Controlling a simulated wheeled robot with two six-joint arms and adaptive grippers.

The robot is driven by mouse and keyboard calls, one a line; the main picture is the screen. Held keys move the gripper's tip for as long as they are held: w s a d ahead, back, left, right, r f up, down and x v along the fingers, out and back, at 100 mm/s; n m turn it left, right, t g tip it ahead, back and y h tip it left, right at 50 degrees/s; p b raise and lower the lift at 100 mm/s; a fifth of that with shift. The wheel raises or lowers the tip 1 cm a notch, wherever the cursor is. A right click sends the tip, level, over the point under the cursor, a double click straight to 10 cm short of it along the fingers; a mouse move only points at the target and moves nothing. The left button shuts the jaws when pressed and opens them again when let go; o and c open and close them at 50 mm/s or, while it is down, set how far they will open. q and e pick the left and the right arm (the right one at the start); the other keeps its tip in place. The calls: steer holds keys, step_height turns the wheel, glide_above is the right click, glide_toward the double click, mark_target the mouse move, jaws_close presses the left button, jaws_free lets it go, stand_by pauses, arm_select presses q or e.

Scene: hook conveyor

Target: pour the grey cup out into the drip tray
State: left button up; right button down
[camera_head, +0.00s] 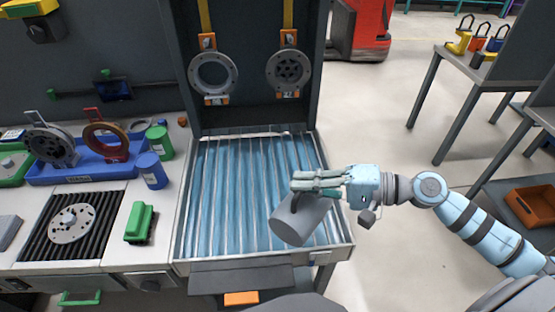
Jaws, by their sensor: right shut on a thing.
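The grey cup (300,221) is held in my right gripper (304,182) above the right front part of the drip tray. The gripper's fingers are closed on the cup's upper side. The cup looks tilted, and I cannot see into it or tell whether anything is flowing out. The drip tray (228,190) is a wide, pale-rimmed tray with a blue ribbed floor, in the middle of the head view. The cup and gripper cover part of its right side. My left gripper is not in view.
A dark panel with two hanging round flanges (213,73) stands behind the tray. At left, a bench holds a blue bin (80,176) with wheels, a blue canister (151,170), a green block (140,222) and a disc (73,223) on a black grate. Open floor lies right.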

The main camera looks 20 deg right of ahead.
arm_select(q)
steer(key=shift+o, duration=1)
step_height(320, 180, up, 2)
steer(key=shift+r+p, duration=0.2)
steer(key=shift+p, duration=0.6)
arm_select(e)
steer(key=w+n, duration=0.1)
steer(key=w+n+g, duration=0.1)
steer(key=w, duration=0.1)
steer(key=w+n, duration=0.1)
steer(key=w, duration=0.1)
steer(key=shift+w+d+f+g, duration=0.1)
steer(key=shift+d+g, duration=0.2)
steer(key=w+a+n+g+p, duration=0.2)
steer(key=a+n+g, duration=0.5)
steer(key=a+n, duration=0.25)
arm_select(q)
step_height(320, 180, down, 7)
steer(key=b, duration=0.8)
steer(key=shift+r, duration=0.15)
arm_select(e)
steer(key=s+a+f+n+t+h, duration=0.1)
steer(key=s+f+n+t, duration=0.1)
steer(key=s+n+t, duration=0.4)
steer(key=s+n, duration=0.1)
steer(key=s, duration=0.2)
steer(key=shift+a+f+n, duration=0.15)
steer(key=shift+f+n, duration=0.2)
steer(key=shift+f, duration=0.05)
